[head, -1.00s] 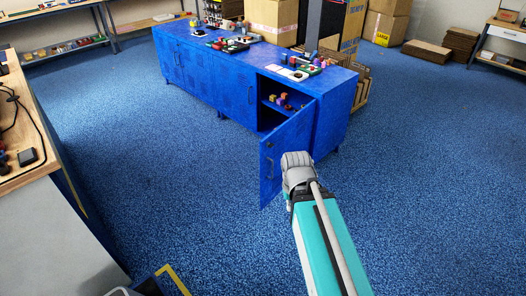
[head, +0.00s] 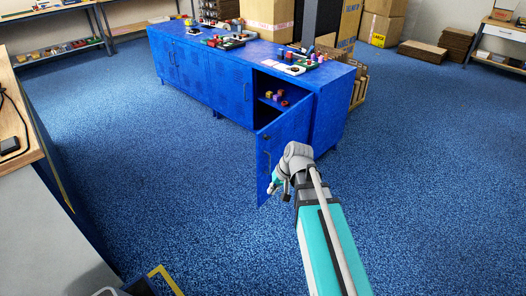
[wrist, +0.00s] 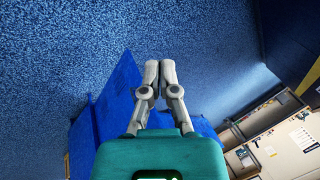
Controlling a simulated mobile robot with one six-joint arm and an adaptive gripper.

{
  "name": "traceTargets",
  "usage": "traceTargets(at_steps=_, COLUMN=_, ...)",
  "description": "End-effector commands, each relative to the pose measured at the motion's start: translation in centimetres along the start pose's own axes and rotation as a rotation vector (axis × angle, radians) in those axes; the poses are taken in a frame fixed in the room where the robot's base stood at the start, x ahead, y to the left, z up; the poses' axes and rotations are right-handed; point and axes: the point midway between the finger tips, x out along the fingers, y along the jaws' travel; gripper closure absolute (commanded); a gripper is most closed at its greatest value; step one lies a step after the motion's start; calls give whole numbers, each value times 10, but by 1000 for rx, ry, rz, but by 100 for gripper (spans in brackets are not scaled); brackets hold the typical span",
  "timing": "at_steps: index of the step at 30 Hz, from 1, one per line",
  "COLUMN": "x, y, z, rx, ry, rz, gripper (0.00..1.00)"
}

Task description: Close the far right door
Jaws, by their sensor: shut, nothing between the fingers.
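The blue cabinet (head: 231,83) stands across the middle of the head view. Its right-end door (head: 285,146) stands open, swung out toward me, with a handle on its outer face. My gripper (head: 273,188) is beside the lower free edge of this door, partly overlapping it in the picture; I cannot tell whether they touch. In the wrist view my gripper (wrist: 160,66) is shut, with its fingertips together and nothing between them. Blue panels (wrist: 122,92) show behind and left of the fingers there.
Small coloured items (head: 274,96) sit on the open compartment's shelf. Trays (head: 295,66) lie on the cabinet top. A wooden-topped bench (head: 22,125) is at the left edge. Cartons (head: 270,18) stand behind the cabinet. Blue floor is clear to the right.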

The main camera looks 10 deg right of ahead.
Motion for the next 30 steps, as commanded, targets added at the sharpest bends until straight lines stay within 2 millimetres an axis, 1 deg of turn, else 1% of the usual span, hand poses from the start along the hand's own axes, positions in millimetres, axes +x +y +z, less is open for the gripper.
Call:
traceTargets(at_steps=1, x=18, y=6, z=-13, rx=15, ry=20, rz=-42, gripper=100)
traceTargets(at_steps=6, x=41, y=8, z=-48, rx=69, ry=87, rz=-195, gripper=100)
traceTargets(at_steps=12, x=60, y=15, z=-90, rx=139, ry=171, rz=-371, gripper=100)
traceTargets(at_steps=17, x=70, y=26, z=-125, rx=200, ry=241, rz=-509, gripper=100)
traceTargets(at_steps=23, x=77, y=45, z=-168, rx=283, ry=330, rz=-679, gripper=100)
traceTargets(at_steps=30, x=78, y=80, z=-217, rx=390, ry=437, rz=-879, gripper=100)
